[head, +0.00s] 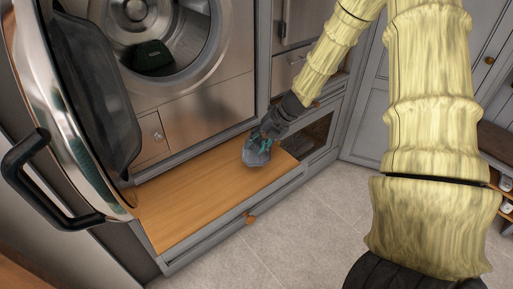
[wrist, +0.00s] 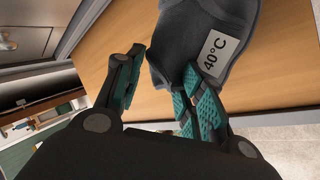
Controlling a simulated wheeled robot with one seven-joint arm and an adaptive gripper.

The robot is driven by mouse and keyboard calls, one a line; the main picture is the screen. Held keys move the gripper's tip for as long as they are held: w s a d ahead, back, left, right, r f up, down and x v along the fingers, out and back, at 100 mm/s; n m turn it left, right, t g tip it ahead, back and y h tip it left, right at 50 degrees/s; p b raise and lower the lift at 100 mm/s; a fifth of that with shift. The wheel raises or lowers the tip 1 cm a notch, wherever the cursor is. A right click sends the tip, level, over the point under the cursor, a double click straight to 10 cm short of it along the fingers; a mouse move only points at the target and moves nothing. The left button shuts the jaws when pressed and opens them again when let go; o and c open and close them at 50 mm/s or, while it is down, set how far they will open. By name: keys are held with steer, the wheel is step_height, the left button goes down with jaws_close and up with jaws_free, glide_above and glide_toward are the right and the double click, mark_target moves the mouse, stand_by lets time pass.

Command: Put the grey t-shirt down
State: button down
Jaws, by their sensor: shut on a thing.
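The grey t-shirt (head: 257,153) is a small bundled piece of cloth at the right part of the wooden bench top (head: 190,205). In the wrist view the t-shirt (wrist: 200,45) shows a white label reading 40°C. My gripper (head: 268,137) is at the t-shirt from above and behind. In the wrist view my gripper (wrist: 160,92) has its teal-padded fingers apart, with the t-shirt's edge between and beyond them, and it is shut on the cloth. Whether the t-shirt's underside touches the wood cannot be told.
A washing machine (head: 186,95) stands behind the bench, its round door (head: 75,100) swung open at the left. A dark green cloth (head: 152,56) lies in its drum. The bench top left of the t-shirt is clear. A drawer knob (head: 250,218) sticks out in front.

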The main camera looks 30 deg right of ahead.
steer(key=shift+w+d, duration=0.15)
steer(key=shift+w, duration=0.15)
steer(key=shift+w+d+f, duration=0.1)
steer(key=shift+w+f, duration=0.05)
steer(key=shift+f, duration=0.05)
step_height(320, 180, down, 3)
steer(key=shift+d+f+p, duration=0.1)
steer(key=shift+p, duration=0.2)
steer(key=c, duration=0.9)
jaws_free()
steer(key=shift+f, duration=0.1)
